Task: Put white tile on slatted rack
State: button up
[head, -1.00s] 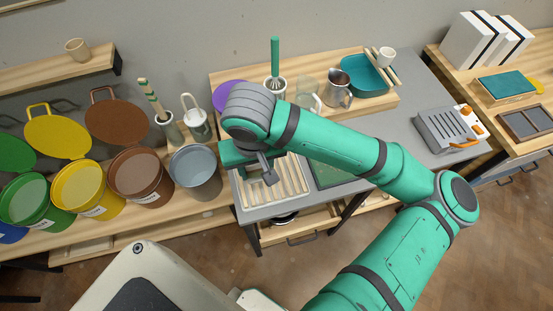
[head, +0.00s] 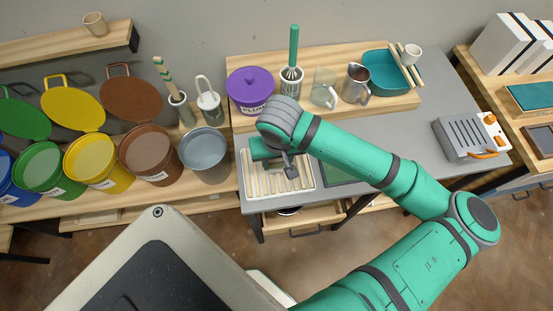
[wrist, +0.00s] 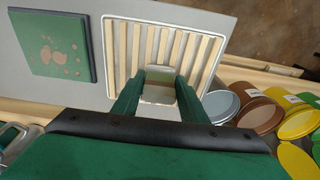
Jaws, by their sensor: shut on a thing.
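My gripper (wrist: 160,82) points down over the slatted rack (head: 257,185), a pale frame with wooden slats on the grey worktop. In the wrist view, the rack (wrist: 120,45) lies behind and beyond the fingers. The two dark green fingers are shut on a small pale tile (wrist: 160,76), taken to be the white tile, held between their tips. It overlaps the rack's near edge in that view; whether it touches the slats cannot be told. In the head view my arm and gripper hide the tile and part of the rack.
A green board with round marks (wrist: 52,47) lies beside the rack. A grey-blue bucket (head: 204,150) and a brown bucket (head: 148,150) stand to the left. A purple lidded jar (head: 250,90) and a metal pitcher (head: 356,83) stand on the shelf behind.

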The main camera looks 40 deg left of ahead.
jog(key=shift+d, duration=0.1)
jog(key=o, duration=1.2)
jog(key=shift+f, duration=0.15)
jog(key=shift+w, duration=0.1)
notch_tip(320, 180, up, 12)
jog(key=d, duration=0.1)
jog(key=shift+s, duration=0.45)
